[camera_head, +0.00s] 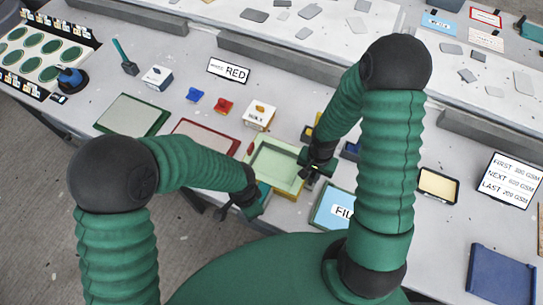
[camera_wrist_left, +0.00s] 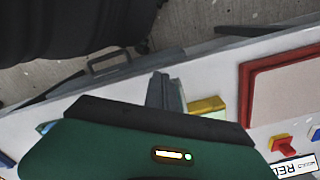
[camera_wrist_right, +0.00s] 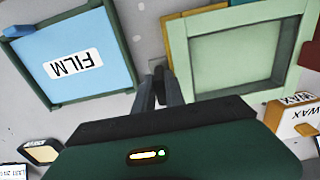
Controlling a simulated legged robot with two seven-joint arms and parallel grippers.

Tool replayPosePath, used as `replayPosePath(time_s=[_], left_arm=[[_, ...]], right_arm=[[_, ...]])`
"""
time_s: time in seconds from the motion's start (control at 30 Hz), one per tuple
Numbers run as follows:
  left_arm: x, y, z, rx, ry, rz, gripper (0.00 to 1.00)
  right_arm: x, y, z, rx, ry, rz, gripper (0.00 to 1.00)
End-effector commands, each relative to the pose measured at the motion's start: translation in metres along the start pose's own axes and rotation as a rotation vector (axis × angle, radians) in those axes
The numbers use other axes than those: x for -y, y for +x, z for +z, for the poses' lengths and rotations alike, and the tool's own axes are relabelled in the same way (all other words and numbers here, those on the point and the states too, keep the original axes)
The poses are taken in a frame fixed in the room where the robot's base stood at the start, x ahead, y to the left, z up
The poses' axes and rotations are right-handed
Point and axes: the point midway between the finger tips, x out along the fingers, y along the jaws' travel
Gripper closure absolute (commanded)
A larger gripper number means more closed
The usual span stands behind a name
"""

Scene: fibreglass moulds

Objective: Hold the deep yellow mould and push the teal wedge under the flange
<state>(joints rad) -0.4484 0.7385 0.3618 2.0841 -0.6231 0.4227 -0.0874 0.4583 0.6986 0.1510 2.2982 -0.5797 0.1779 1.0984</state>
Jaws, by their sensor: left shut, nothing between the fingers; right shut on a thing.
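The deep yellow mould (camera_head: 287,192) stands near the table's front edge, with a pale green tray-like top (camera_head: 275,165). In the right wrist view its yellow edge (camera_wrist_right: 205,9) shows past the pale green frame (camera_wrist_right: 178,45). My right gripper (camera_head: 314,171) is shut on the mould's right side; its fingers (camera_wrist_right: 160,85) are at the frame's edge. The teal wedge (camera_head: 264,188) seems to be the small teal patch at the mould's front-left, partly hidden by my left arm. My left gripper (camera_head: 224,212) is shut and empty beside it, near the table edge. The wedge's contact with the flange is hidden.
A blue FILM tray (camera_head: 332,208) lies right of the mould. A red-edged mat (camera_head: 205,140) lies to its left, with a WAX box (camera_head: 259,115) behind. A black table handle (camera_wrist_left: 108,62) shows in the left wrist view.

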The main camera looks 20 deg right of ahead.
Motion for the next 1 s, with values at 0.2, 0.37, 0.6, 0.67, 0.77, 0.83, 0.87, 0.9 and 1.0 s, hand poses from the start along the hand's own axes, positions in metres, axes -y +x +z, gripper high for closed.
replayPosePath(time_s=[0.2, 0.37, 0.6, 0.67, 0.77, 0.83, 0.87, 0.9, 1.0], left_arm=[[0.0, 0.0, 0.0, 0.0, 0.0, 0.0, 1.0], [0.0, 0.0, 0.0, 0.0, 0.0, 0.0, 1.0], [0.0, 0.0, 0.0, 0.0, 0.0, 0.0, 1.0], [0.0, 0.0, 0.0, 0.0, 0.0, 0.0, 1.0], [0.0, 0.0, 0.0, 0.0, 0.0, 0.0, 1.0], [0.0, 0.0, 0.0, 0.0, 0.0, 0.0, 1.0], [0.0, 0.0, 0.0, 0.0, 0.0, 0.0, 1.0], [0.0, 0.0, 0.0, 0.0, 0.0, 0.0, 1.0], [0.0, 0.0, 0.0, 0.0, 0.0, 0.0, 1.0]], right_arm=[[0.001, -0.001, -0.001, -0.002, 0.0, -0.002, 0.66], [0.001, 0.0, -0.001, -0.001, 0.0, -0.001, 0.6], [0.001, -0.004, -0.001, -0.002, 0.001, -0.002, 0.6], [0.001, -0.013, -0.002, -0.003, 0.003, -0.003, 0.6], [0.0, -0.035, -0.002, -0.006, 0.004, -0.003, 0.6], [0.0, -0.054, -0.004, -0.008, 0.004, -0.005, 0.6], [0.0, -0.062, -0.003, -0.008, 0.004, -0.004, 0.6], [0.0, -0.072, -0.004, -0.008, 0.005, -0.003, 0.6], [0.0, -0.095, -0.003, -0.006, 0.001, -0.002, 0.6]])
